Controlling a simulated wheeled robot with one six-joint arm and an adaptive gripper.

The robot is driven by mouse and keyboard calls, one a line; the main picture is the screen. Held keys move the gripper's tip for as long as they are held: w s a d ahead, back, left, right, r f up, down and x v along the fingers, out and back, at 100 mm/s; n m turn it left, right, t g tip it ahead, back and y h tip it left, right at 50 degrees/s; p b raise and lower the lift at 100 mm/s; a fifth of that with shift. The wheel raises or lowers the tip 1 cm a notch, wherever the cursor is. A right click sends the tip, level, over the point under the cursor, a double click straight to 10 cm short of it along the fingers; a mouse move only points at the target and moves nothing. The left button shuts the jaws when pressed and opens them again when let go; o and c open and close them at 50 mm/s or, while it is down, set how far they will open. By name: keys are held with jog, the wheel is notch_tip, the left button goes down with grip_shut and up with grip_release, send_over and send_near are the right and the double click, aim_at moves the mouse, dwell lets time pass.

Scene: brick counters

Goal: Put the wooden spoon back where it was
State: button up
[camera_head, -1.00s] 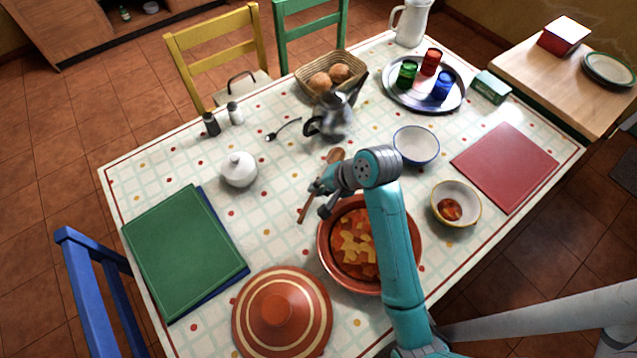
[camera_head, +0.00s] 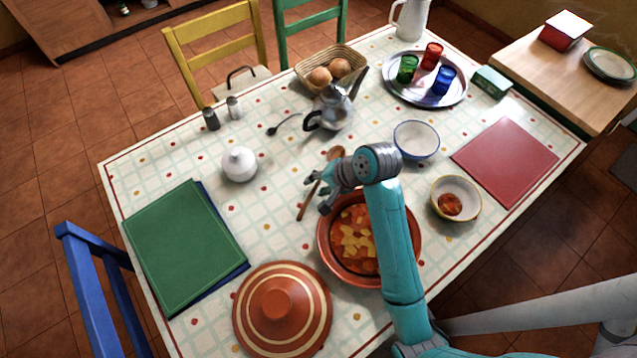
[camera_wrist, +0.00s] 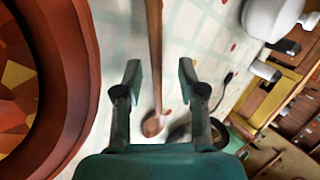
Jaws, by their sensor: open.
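The wooden spoon (camera_head: 335,153) lies on the checked tablecloth, left of the clay dish of stew (camera_head: 325,252). Its bowl end points to the back and its handle runs toward the front left. My gripper (camera_head: 316,193) is open over the handle and hides part of it. In the wrist view, the spoon (camera_wrist: 155,60) runs between the two spread fingers of my gripper (camera_wrist: 160,80), with a gap on each side. The spoon's bowl end shows near my palm. The clay dish also shows at the left of the wrist view (camera_wrist: 82,60).
A clay lid (camera_head: 262,338) sits in front, and a white sugar pot (camera_head: 240,165) stands to the left. A metal coffee pot (camera_head: 335,112) stands behind the spoon. White bowls (camera_head: 416,155) are to the right.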

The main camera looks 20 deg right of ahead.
jog(key=v, duration=1.2)
dwell(0.3)
